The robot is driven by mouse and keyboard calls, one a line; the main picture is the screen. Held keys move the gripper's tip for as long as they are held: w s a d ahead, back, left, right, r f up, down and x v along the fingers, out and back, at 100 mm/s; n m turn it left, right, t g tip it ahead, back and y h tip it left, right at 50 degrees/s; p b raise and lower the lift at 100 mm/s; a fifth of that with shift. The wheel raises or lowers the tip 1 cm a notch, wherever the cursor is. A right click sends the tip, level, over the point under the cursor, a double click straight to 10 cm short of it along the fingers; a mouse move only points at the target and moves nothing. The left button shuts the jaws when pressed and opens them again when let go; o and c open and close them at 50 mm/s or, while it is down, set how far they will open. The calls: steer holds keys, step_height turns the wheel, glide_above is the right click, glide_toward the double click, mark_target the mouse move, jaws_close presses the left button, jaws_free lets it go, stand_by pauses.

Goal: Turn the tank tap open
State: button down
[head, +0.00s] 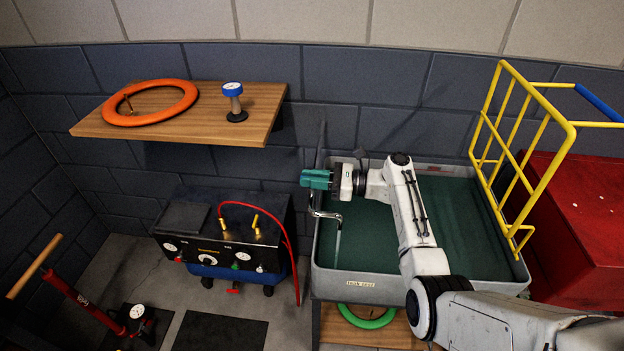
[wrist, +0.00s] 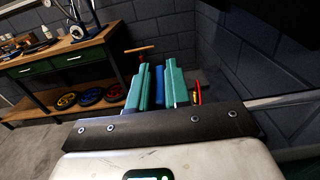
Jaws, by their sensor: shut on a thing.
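The tank (head: 345,283) is a grey tub of dark green water at the right. Its metal tap (head: 326,214) stands at the tank's left side, with a bent spout over the water. A pale, thin streak (head: 337,245) hangs below the spout and looks like running water. My gripper (head: 316,180) is just above the spout, with teal fingers close together. In the wrist view my gripper (wrist: 159,88) has a blue piece (wrist: 159,86) between its fingers, which appears to be the tap's handle. The fingers hide the handle in the head view.
A yellow rack (head: 520,150) stands at the tank's right, beside a red cabinet (head: 580,215). A wooden shelf (head: 185,128) holds an orange ring (head: 150,122) and a blue-topped gauge (head: 233,100). A black compressor (head: 225,240) with a red hose is left of the tank.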

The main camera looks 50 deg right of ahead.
steer(key=shift+n+g+y, duration=0.5)
steer(key=shift+y, duration=0.1)
steer(key=c, duration=1.2)
jaws_free()
steer(key=shift+o, duration=0.2)
steer(key=b+v, duration=0.2)
steer(key=v, duration=0.8)
steer(key=shift+s+d, duration=0.25)
steer(key=shift+s, duration=0.1)
